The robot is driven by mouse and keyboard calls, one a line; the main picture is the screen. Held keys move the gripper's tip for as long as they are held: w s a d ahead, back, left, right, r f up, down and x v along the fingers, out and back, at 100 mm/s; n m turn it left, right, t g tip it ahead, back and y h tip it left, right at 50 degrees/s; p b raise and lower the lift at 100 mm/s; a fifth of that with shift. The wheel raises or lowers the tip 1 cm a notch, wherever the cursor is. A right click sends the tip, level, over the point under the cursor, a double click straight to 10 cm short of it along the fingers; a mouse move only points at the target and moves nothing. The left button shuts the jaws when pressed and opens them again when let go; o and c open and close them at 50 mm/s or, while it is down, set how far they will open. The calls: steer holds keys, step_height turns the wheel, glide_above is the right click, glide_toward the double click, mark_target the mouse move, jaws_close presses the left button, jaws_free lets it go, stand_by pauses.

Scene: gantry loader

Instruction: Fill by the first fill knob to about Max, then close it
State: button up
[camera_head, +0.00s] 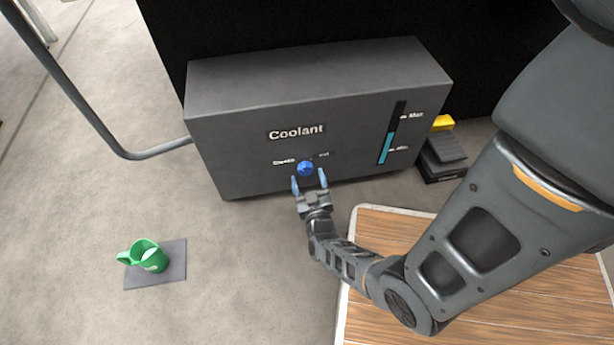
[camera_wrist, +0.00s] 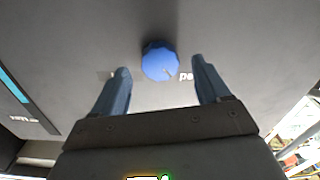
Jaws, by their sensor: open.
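The blue fill knob (camera_head: 306,168) sits on the front of the grey coolant tank (camera_head: 235,140), below the word Coolant. It also shows in the wrist view (camera_wrist: 160,63), just beyond my fingertips. My gripper (camera_head: 309,182) is open at the knob, with one blue finger toward each side; I cannot tell whether either touches it. The level gauge (camera_head: 388,140) at the tank's right has a cyan column that stands above the lower mark and below the Max mark. In the wrist view, part of the gauge (camera_wrist: 14,88) shows at the left edge. The labels by the knob are partly covered.
A green mug (camera_head: 150,256) stands on a dark mat (camera_head: 174,277) on the floor at left. A wooden-topped platform (camera_head: 390,226) lies under my arm. A black and yellow pedal-like object (camera_head: 446,150) is right of the tank. A grey pipe (camera_head: 100,125) joins the tank's left side.

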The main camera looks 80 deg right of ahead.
steer(key=shift+x, duration=1)
steer(key=shift+a, duration=0.1)
steer(key=c, duration=1)
